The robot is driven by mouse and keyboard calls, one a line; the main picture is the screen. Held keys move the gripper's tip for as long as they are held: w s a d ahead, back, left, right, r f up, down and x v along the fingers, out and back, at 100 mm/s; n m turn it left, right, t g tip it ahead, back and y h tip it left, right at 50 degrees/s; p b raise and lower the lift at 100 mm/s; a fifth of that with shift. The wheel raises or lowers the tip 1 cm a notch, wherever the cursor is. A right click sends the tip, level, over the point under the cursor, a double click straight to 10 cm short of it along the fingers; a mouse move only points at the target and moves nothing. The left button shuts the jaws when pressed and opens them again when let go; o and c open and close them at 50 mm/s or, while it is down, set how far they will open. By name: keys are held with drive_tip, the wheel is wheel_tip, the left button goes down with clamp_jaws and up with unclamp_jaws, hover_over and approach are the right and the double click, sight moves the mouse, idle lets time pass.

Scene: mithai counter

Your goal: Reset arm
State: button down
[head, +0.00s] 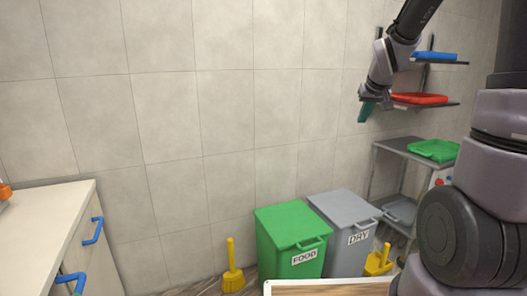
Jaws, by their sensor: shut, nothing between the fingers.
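My gripper (366,109) is in the upper right of the head view, at the end of my raised arm. Its fingers point down and are shut, with nothing held. It hangs in the air above the bins, in front of the tiled wall and just left of the shelves.
A green FOOD bin (287,232) and a grey DRY bin (345,212) stand below. Wall shelves (440,62) hold blue and red trays (419,98). A steel stand (391,148) bears a green tray (434,150). A cabinet (50,215) is left.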

drive_tip(key=s+a+r+m, duration=0.1)
drive_tip(key=s+a+r, duration=0.1)
drive_tip(key=s, duration=0.6)
drive_tip(key=s+a+r+m+y, duration=0.1)
drive_tip(key=s+r, duration=0.3)
drive_tip(key=s, duration=0.5)
drive_tip(key=s+a+r+m+y, duration=0.1)
drive_tip(key=s+a+r, duration=0.2)
drive_tip(key=s, duration=0.5)
drive_tip(key=shift+s+a+r, duration=0.2)
drive_tip(key=shift+s+a, duration=0.05)
